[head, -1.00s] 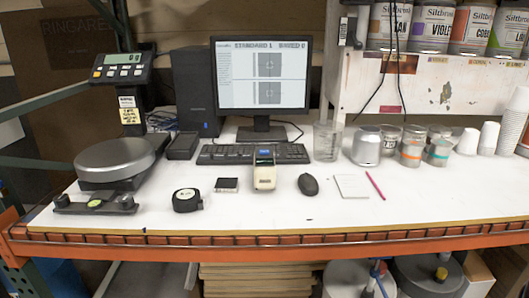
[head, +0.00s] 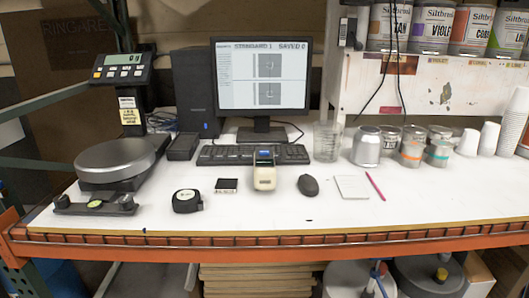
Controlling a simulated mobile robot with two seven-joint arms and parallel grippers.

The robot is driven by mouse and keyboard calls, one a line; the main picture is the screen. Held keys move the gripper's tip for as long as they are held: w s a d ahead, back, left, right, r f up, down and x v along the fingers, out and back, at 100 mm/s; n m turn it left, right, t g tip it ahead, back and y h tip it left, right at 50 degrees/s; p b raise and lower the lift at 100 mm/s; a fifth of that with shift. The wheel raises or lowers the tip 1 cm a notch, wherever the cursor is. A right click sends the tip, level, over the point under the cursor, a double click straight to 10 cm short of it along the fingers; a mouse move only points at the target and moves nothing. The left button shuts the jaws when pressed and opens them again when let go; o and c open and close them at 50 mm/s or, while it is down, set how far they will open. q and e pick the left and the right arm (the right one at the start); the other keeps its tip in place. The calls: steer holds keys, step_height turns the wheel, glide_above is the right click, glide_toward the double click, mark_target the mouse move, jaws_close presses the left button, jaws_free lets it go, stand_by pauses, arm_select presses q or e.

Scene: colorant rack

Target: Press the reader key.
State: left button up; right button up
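A small cream handheld reader (head: 264,177) with a dark display on its upper end lies on the white bench top, in front of the black keyboard (head: 253,155). Its key is too small to make out. Behind it the monitor (head: 261,78) is lit and reads "STANDARD 1" and "SAVED 0", with two grey image panels below. Neither of my grippers is in the head view.
A black mouse (head: 308,185), a notepad (head: 351,188) and a pink pen (head: 375,186) lie right of the reader. A small black-and-silver block (head: 226,185) and a tape measure (head: 187,201) lie left. A scale (head: 115,160) stands farther left. The bench front is clear.

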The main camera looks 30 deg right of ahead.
jaws_close()
stand_by(0.7)
